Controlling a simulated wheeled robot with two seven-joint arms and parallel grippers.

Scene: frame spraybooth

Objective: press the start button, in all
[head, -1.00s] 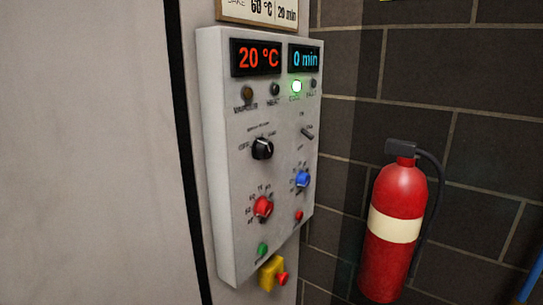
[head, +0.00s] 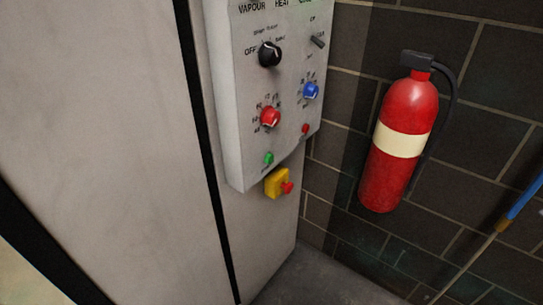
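The green button (head: 268,158), which looks like the start button, sits low on the left of the grey control panel (head: 236,120). Its label is too small to read. A red button (head: 305,129) is to its right and a little higher. A red knob (head: 270,117), a blue knob (head: 311,90), a black selector knob (head: 269,54) and a small toggle switch (head: 317,41) are above. The panel's displays and lamps are out of the picture. Neither of my grippers is in view.
A yellow box with a red emergency-stop button (head: 278,183) is just below the panel. A red fire extinguisher (head: 399,147) hangs on the dark block wall to the right. A blue-handled pole (head: 520,197) stands at the right edge. Bare floor (head: 300,280) shows below.

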